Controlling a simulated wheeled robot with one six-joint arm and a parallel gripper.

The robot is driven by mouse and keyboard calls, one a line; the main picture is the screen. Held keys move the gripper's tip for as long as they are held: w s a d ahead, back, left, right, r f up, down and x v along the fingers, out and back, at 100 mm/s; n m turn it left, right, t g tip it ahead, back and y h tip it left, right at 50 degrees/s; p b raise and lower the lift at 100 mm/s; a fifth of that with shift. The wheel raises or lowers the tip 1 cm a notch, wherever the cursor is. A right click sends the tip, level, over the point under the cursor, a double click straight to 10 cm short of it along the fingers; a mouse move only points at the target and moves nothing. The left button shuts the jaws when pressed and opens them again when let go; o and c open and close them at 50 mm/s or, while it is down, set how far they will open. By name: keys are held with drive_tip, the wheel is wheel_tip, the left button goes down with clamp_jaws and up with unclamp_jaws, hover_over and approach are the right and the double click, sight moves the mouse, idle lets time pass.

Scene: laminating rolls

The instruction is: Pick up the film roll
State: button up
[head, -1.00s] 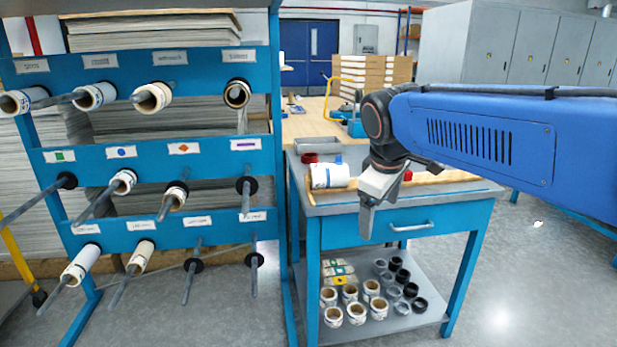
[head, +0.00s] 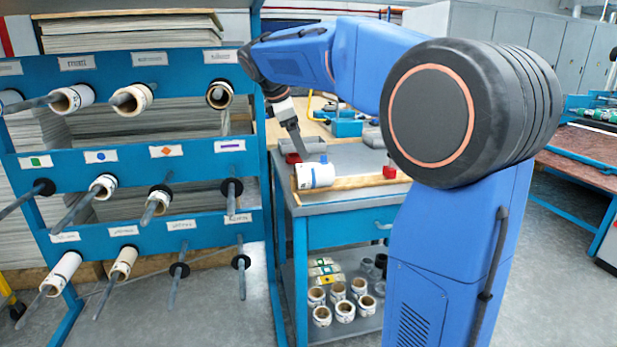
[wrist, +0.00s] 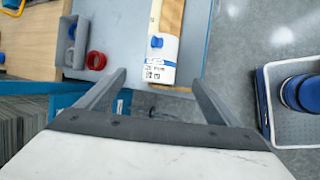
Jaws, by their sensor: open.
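The film roll (head: 316,176) is white with blue print. It lies on the grey top of the cart (head: 350,153), by a wooden rail, with a small blue piece at its upper side. It also shows in the wrist view (wrist: 160,60), at the end of the wooden strip. My gripper (head: 299,155) is open and empty, pointing down near the far left of the roll in the head view. In the wrist view my gripper (wrist: 159,80) has its fingers spread on either side of the roll's near end, apart from it. Their height over it is hard to tell.
A blue rack (head: 130,155) with pegs and several rolls stands at left. A grey tray (wrist: 72,45) and a red ring (wrist: 96,60) lie left of the roll. A red piece (head: 389,172) is on the rail. Several small rolls (head: 340,300) stand on the lower shelf.

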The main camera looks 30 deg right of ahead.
sight(312, 167)
drive_tip(key=x, duration=1.1)
drive_tip(key=shift+x, duration=2.6)
drive_tip(key=shift+s+f, duration=0.1)
drive_tip(key=shift+s, duration=0.05)
drive_tip(key=shift+c, duration=0.2)
drive_tip(key=c, duration=1.3)
